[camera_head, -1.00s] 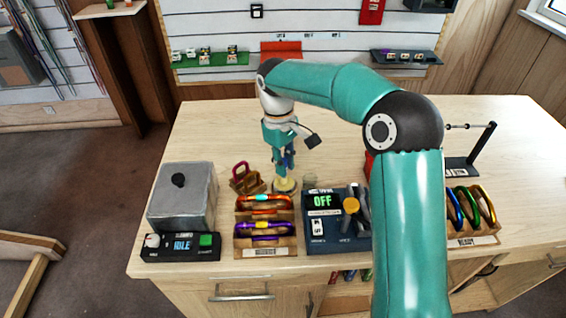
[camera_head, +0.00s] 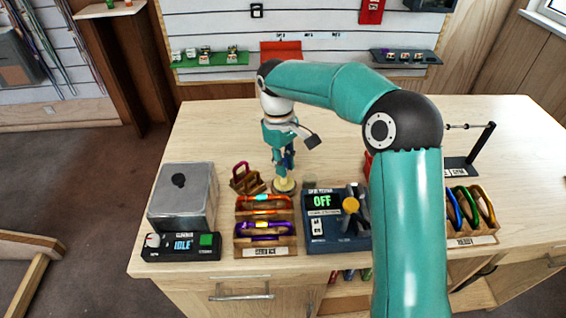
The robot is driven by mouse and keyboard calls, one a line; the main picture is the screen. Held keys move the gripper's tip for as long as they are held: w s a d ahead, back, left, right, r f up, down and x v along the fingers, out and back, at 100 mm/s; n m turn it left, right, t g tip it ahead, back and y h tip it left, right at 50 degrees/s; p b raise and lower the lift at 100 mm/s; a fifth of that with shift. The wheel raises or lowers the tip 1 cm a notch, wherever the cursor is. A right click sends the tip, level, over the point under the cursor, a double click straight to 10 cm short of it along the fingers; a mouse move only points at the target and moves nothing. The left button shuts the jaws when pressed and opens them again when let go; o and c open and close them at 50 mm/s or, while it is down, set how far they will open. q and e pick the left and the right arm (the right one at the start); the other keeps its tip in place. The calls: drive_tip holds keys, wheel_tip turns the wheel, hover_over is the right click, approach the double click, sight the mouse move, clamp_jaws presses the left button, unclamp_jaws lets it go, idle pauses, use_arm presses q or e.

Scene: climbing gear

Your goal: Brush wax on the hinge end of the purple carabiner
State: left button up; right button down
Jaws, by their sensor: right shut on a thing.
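The purple carabiner (camera_head: 275,237) lies in the front slot of a wooden rack (camera_head: 265,252), below an orange carabiner (camera_head: 250,203) in the slot behind. My right gripper (camera_head: 284,165) points down behind the rack, shut on a slim blue thing (camera_head: 290,160) that looks like the brush. The lower end of the brush is at a round, pale yellow wax tin (camera_head: 284,187); whether it touches the wax is too small to tell. My left gripper is out of view.
A grey lidded box (camera_head: 182,195) with an IDLE display stands left of the rack. A dark blue tester (camera_head: 323,233) reading OFF stands right of it. A small wooden holder (camera_head: 246,182) is beside the tin. Several carabiners stand in a READY rack (camera_head: 475,240) at right.

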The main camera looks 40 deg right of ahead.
drive_tip(key=shift+r+p, duration=3.15)
drive_tip(key=shift+r, duration=0.35)
drive_tip(key=shift+f, duration=0.1)
